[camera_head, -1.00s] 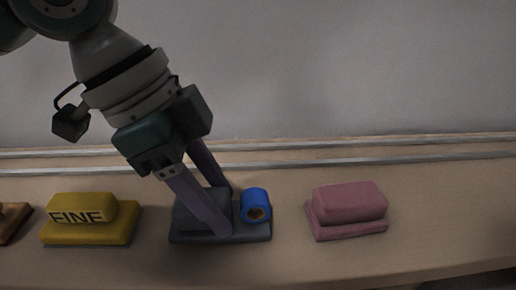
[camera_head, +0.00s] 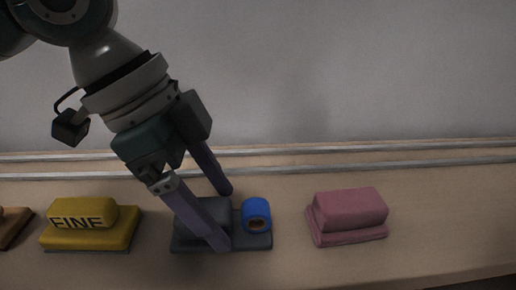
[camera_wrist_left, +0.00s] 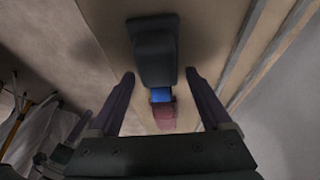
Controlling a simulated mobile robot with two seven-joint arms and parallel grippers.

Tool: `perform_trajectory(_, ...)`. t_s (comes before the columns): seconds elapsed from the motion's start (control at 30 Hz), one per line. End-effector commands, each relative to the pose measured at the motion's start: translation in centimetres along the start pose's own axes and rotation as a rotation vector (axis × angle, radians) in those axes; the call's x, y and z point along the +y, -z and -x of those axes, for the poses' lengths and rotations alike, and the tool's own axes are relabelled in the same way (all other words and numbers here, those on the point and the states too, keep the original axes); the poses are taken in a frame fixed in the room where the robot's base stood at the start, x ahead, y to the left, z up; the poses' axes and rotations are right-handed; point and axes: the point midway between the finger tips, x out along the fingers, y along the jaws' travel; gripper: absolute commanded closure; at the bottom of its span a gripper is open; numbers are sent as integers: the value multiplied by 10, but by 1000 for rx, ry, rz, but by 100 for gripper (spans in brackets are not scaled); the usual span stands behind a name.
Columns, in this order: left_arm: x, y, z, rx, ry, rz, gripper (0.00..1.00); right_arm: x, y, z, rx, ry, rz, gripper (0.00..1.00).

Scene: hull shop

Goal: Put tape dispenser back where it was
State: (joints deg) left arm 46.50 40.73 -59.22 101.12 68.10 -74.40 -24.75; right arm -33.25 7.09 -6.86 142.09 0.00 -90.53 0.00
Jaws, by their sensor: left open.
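The tape dispenser (camera_head: 264,242) is a dark grey body on a flat base with a blue roll at its right end. It sits upright on the bench in the head view. In the left wrist view its dark body (camera_wrist_left: 152,50) and part of the blue roll show beyond the fingers. My left gripper (camera_head: 224,219) is open, one finger in front of the grey body and one behind it. The fingers partly hide the body, and I cannot tell whether either touches it.
A yellow block marked FINE (camera_head: 85,240) lies to the left, with a brown piece (camera_head: 12,226) at the far left edge. A pink block (camera_head: 347,210) lies to the right. Metal rails (camera_head: 400,164) run along the back. Bench between dispenser and pink block is clear.

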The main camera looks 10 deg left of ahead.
Motion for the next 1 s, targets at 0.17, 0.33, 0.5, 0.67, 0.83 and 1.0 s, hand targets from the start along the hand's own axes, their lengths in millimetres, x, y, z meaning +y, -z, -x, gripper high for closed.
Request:
perform_trajectory(0.17,-1,2,41,-1,4,0,18,0,7,22,1,2,-2,50)
perform_trajectory(0.33,-1,2,80,0,3,0,18,0,13,39,1,3,-4,50)
perform_trajectory(0.5,-1,2,106,0,2,-1,18,0,16,48,1,4,-5,50)
perform_trajectory(0.67,0,0,115,-1,0,0,18,0,17,51,1,4,-5,50)
perform_trajectory(0.83,9,4,104,6,-4,-6,18,0,16,50,1,4,-5,50)
perform_trajectory(1.0,45,21,62,57,19,34,18,0,16,50,1,4,-5,50)
